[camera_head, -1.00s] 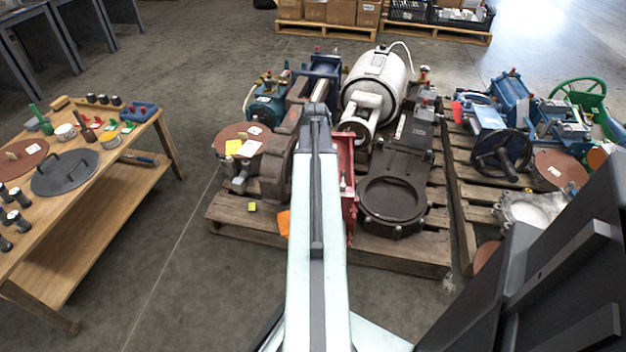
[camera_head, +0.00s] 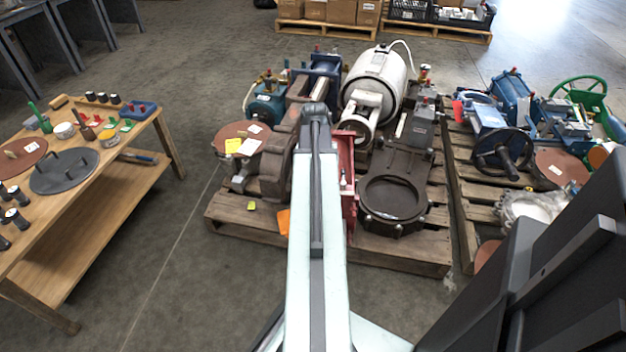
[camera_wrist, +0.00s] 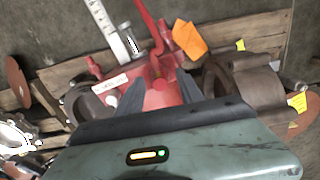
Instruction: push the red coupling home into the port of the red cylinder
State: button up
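A red machine part, which I take for the red cylinder (camera_head: 347,170), stands at the front middle of the near pallet, mostly hidden behind my arm in the head view. In the wrist view the red body (camera_wrist: 163,92) lies beneath and between my fingers. My gripper (camera_wrist: 160,77) has its two dark fingers spread apart over it. I see nothing clearly clamped between them, and cannot tell whether they touch the red body. A small red stub (camera_wrist: 93,66) stands left of the fingers; I cannot tell whether it is the coupling. The port is not clearly visible.
Dark castings flank the red body, including a ring-shaped valve (camera_head: 395,200) on the right. An orange tag (camera_wrist: 189,39) hangs close by. A white tank (camera_head: 375,80) stands behind. A wooden table (camera_head: 90,210) is at left, with open floor between.

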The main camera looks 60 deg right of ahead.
jog(key=shift+r, duration=0.1)
notch_tip(320, 180, up, 8)
jog(key=p, duration=0.8)
jog(key=shift+f, duration=0.2)
